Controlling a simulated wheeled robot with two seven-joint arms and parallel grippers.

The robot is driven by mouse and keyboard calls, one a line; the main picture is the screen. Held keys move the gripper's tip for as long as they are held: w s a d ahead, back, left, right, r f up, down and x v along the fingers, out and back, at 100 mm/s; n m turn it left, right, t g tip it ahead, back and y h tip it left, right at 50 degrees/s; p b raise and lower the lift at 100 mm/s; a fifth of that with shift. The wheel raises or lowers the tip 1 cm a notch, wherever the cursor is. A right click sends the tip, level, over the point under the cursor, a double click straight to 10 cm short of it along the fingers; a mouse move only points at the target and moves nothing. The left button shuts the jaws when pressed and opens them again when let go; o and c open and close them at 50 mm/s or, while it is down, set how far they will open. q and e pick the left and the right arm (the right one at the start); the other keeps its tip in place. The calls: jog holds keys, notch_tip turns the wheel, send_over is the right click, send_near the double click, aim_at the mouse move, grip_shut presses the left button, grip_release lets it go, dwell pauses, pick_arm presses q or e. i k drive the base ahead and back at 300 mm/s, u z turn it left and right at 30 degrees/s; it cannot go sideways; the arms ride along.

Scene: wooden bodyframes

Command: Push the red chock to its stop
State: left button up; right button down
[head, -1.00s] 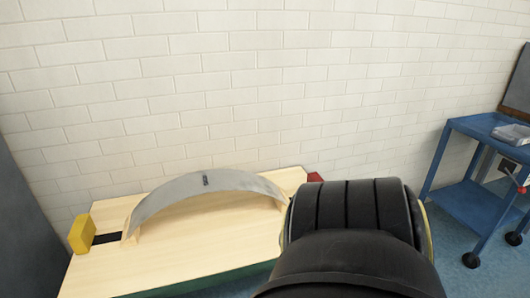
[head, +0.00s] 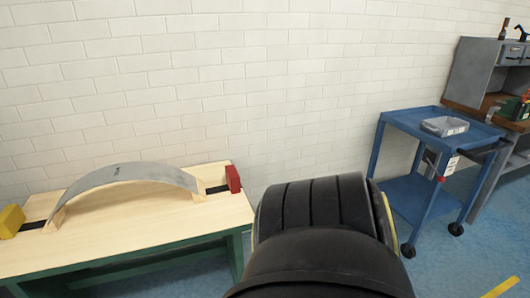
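The red chock (head: 233,179) stands at the right end of a dark slot (head: 217,189) in the wooden table top, in the head view. A gap of slot shows between it and the right foot of the curved grey arch piece (head: 125,174). A yellow chock (head: 11,221) stands at the left end, by another dark slot. A large black rounded part of my own arm (head: 315,215) fills the lower middle, right of the table. Neither gripper's fingers show.
The light wooden table (head: 130,228) has a green frame and stands against a white brick wall. A blue cart (head: 412,122) with a grey tray (head: 444,126) stands to the right, before a grey workbench (head: 478,72).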

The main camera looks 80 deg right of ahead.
aim_at(233, 178)
jog(key=k, duration=0.1)
jog(key=z, duration=1.35)
